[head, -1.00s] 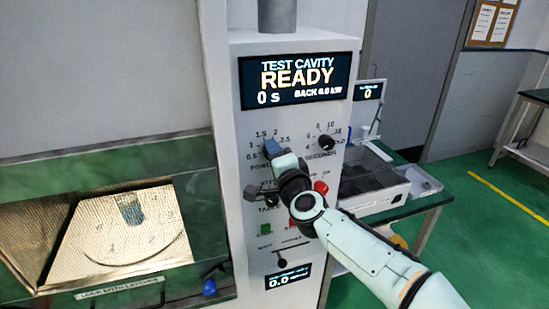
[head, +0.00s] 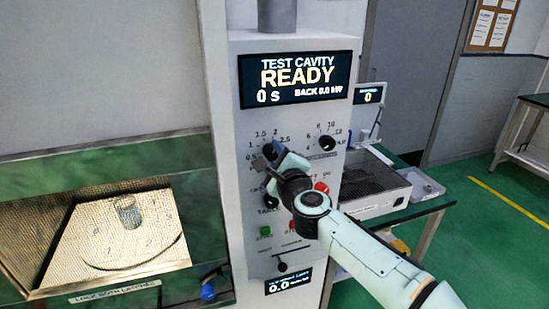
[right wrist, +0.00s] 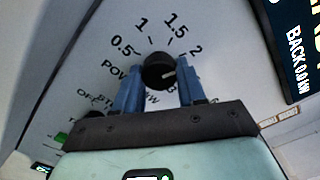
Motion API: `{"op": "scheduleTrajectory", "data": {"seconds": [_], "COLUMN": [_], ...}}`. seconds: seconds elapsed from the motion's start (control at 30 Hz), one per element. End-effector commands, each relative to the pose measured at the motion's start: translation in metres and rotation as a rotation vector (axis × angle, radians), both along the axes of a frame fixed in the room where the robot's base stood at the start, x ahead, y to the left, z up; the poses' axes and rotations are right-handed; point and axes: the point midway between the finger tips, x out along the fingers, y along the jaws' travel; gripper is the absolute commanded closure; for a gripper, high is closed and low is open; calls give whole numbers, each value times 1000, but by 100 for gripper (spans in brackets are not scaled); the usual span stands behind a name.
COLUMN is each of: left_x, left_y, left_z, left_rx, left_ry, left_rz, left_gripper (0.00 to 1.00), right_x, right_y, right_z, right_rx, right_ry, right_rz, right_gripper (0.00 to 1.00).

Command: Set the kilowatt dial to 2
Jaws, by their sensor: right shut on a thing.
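The kilowatt dial (right wrist: 158,73) is a round black knob with a short pale mark on its right side in the right wrist view. The labels 0.5, 1, 1.5 and 2 show around it; the mark lies below the 2, and I cannot tell its exact value. My right gripper (right wrist: 158,84) has its blue fingers on either side of the dial and is shut on it. In the head view, my right gripper (head: 268,157) covers the dial on the panel. My left gripper is not in view.
The seconds dial (head: 326,142) is close to the right of my gripper. Above, the display (head: 295,80) reads READY, 0 s, BACK 0.0 kW. A red knob (head: 321,188) and a green button (head: 265,232) sit below. A glass beaker (head: 127,212) stands in the lit cavity at left.

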Motion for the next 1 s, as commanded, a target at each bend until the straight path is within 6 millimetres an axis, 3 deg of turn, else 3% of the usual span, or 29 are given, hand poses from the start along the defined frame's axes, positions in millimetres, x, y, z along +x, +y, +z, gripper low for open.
{"op": "scheduleTrajectory", "data": {"seconds": [0.67,0.7,0.77,1.0], "left_x": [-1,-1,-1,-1], "left_y": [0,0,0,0], "left_z": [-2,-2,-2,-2], "left_rx": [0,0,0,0], "left_ry": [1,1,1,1], "left_rz": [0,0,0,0], "left_gripper": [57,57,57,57], "right_x": [0,0,0,0], "right_y": [1,1,1,0], "right_z": [0,0,0,0], "right_rx": [60,60,60,60], "right_ry": [19,19,19,19], "right_rz": [1,1,1,1], "right_gripper": [91,54,34,34]}}
